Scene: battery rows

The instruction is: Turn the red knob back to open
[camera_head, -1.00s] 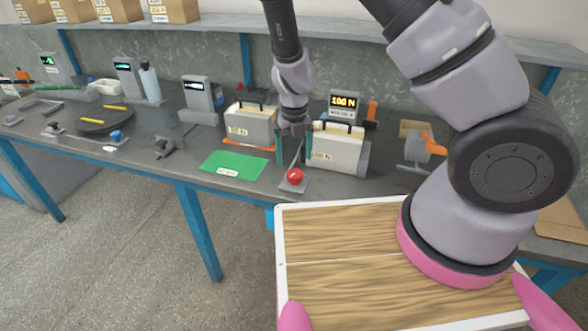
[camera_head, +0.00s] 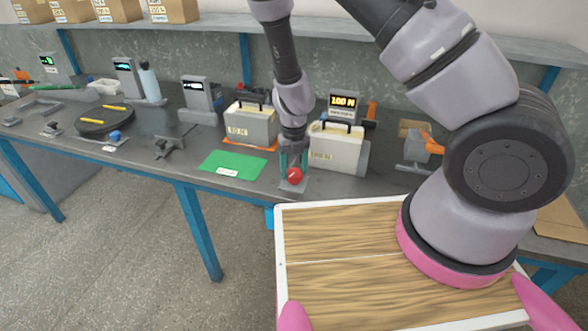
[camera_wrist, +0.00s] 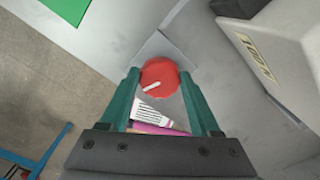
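The red knob (camera_head: 295,174) sits on a small grey plate (camera_head: 291,187) at the bench's front edge. In the wrist view the knob (camera_wrist: 158,76) is round, with a short white mark slanting across its lower left part. My gripper (camera_head: 293,168) points down over the knob. Whether either fingertip touches the knob cannot be told. A white printed label (camera_wrist: 158,115) shows between the fingers.
A pale battery case (camera_head: 336,147) stands close behind and right of the knob. Another case (camera_head: 250,124) sits on an orange base to the left. A green mat (camera_head: 233,165) lies flat left of the knob. A lit display (camera_head: 343,104) stands behind.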

